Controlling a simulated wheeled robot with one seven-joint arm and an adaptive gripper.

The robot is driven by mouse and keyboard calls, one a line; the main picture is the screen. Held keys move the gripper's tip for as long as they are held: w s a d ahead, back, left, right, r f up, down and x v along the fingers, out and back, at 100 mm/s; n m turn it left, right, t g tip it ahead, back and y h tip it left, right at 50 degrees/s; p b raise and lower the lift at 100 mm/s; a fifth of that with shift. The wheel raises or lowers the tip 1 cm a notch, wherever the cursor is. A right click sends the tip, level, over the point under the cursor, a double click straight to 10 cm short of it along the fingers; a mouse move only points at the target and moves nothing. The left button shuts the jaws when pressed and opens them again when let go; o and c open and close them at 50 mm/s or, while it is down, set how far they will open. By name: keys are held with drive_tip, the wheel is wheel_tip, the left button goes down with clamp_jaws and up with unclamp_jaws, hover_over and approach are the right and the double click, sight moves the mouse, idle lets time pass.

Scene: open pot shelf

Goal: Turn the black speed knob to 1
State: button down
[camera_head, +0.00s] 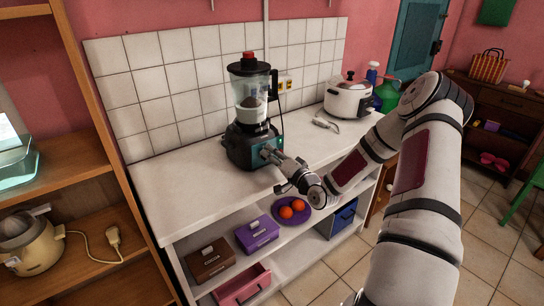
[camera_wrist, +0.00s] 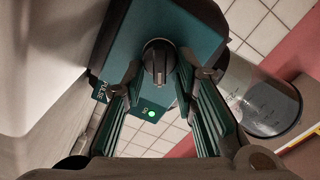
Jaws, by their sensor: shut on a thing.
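The blender (camera_head: 250,110) stands on the white counter, with a black base, a teal front panel and a clear jar under a black lid with a red cap. The black speed knob (camera_wrist: 159,52) sticks out of the teal panel (camera_wrist: 130,35) in the wrist view. My gripper (camera_head: 268,153) is at the front of the blender. In the wrist view its two fingers (camera_wrist: 161,75) stand on either side of the knob, shut on it. A green light (camera_wrist: 152,114) glows on the panel. The number the knob points to cannot be read.
A white cooker (camera_head: 348,101) and a grey utensil (camera_head: 325,124) lie to the right on the counter (camera_head: 185,190). The shelf below holds a purple plate (camera_head: 280,218) with oranges, a purple box (camera_head: 257,234) and a brown box (camera_head: 210,261). The counter left of the blender is clear.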

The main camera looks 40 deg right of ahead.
drive_tip(key=c, duration=1.3)
unclamp_jaws()
drive_tip(key=shift+c, duration=0.2)
drive_tip(key=s, duration=1.2)
drive_tip(key=shift+d, duration=0.15)
